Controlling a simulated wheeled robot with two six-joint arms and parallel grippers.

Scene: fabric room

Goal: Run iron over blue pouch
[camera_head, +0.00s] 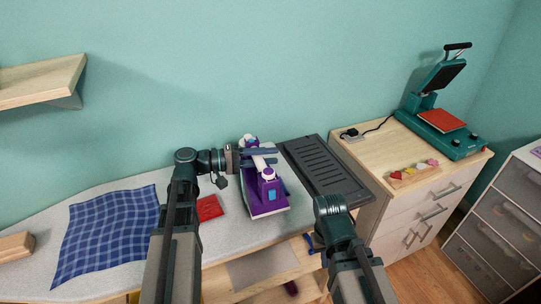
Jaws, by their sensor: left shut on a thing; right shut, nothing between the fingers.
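I cannot tell whether the iron's base touches the surface. No blue pouch shows clearly. A blue checked cloth (105,235) lies spread on the left of the worktop, and a small red flat piece (210,208) lies left of the iron. My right arm ends in a joint at the worktop's right front; its gripper fingers are hidden.
The dark ribbed tray (325,170) lies right of the iron. A small blue thing (312,243) shows beside my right arm, unclear. A wooden block (16,246) lies far left. A wooden cabinet (375,163) with a teal heat press (437,118) stands at right.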

